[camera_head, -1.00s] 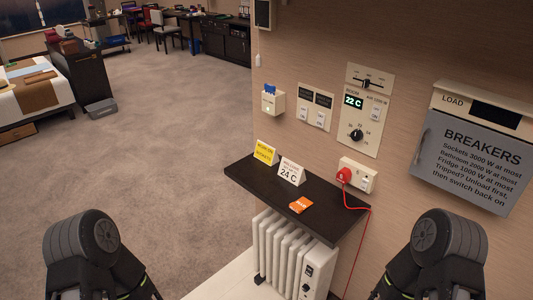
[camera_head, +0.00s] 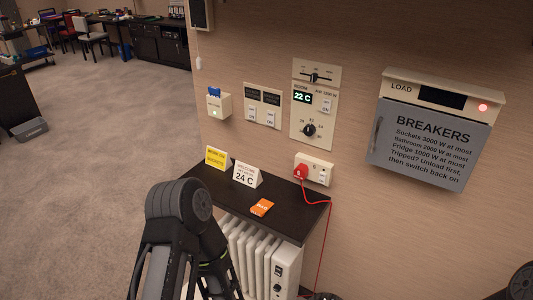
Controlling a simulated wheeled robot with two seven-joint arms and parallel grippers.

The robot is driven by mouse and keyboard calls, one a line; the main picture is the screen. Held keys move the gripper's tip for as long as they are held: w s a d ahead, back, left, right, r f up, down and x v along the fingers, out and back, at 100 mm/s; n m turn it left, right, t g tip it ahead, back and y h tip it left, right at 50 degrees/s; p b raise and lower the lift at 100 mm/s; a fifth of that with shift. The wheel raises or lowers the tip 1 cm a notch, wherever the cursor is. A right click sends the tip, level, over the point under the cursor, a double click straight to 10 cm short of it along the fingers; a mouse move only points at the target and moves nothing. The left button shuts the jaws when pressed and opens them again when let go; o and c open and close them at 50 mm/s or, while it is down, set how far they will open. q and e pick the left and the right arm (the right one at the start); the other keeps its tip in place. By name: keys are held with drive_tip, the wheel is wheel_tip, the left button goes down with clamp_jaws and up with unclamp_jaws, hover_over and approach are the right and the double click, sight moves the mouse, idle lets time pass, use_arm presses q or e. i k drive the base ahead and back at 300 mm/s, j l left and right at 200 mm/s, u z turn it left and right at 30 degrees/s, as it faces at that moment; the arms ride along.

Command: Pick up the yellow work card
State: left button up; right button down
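The yellow work card (camera_head: 216,157) is a folded tent card with dark print. It stands upright at the left back of a dark shelf (camera_head: 290,212) on the wall. A white tent card (camera_head: 246,174) reading 24 C stands just to its right. My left arm rises in front of the shelf's left part, below and left of the yellow card and apart from it in the picture. Only a sliver of my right arm shows in the bottom right corner. No fingertips of either gripper show. Nothing covers the yellow card.
An orange packet (camera_head: 261,207) lies on the shelf. A red plug and cord hang from a socket (camera_head: 314,170). Below stands a white radiator (camera_head: 285,271). A key-card holder (camera_head: 218,104), switches, thermostat (camera_head: 310,118) and breaker box (camera_head: 430,145) are on the wall.

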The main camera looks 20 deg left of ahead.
sight(220, 159)
drive_tip(key=i+j+z, duration=0.15)
drive_tip(key=j+z, duration=0.2)
drive_tip(key=j, duration=0.25)
drive_tip(key=j+z, duration=0.35)
drive_tip(key=j, duration=0.3)
drive_tip(key=j+z, duration=0.3)
drive_tip(key=j, duration=1.9)
drive_tip(key=z, duration=0.05)
